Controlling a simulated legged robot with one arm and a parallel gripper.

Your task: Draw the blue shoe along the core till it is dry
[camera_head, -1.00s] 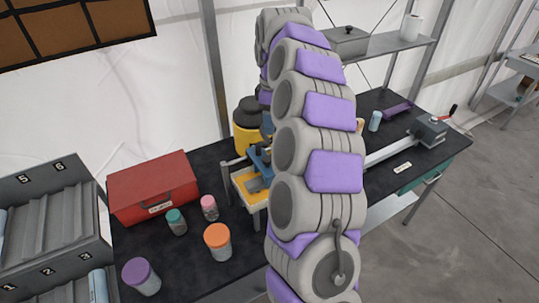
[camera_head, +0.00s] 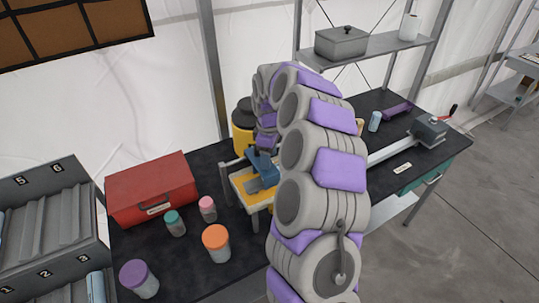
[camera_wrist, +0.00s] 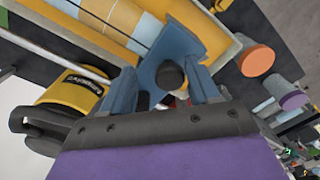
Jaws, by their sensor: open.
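The blue shoe (camera_wrist: 172,48) is a curved blue plate with a black round knob (camera_wrist: 170,75) in the wrist view. It lies at the core (camera_wrist: 120,22), a yellow, orange and pale cylinder in a yellow-edged tray. My gripper (camera_wrist: 163,88) has blue fingers, apart on either side of the knob; whether they touch it cannot be told. In the head view my gripper (camera_head: 262,160) is over the tray on its stand (camera_head: 240,182), where the blue shoe (camera_head: 254,185) partly shows. My arm hides the right part of the tray.
A yellow container with a black top (camera_head: 242,128) stands just behind the tray. A red box (camera_head: 152,188), an orange-lidded jar (camera_head: 216,243) and smaller jars are on the left of the dark bench. A metal bar with a clamp (camera_head: 430,130) lies at right.

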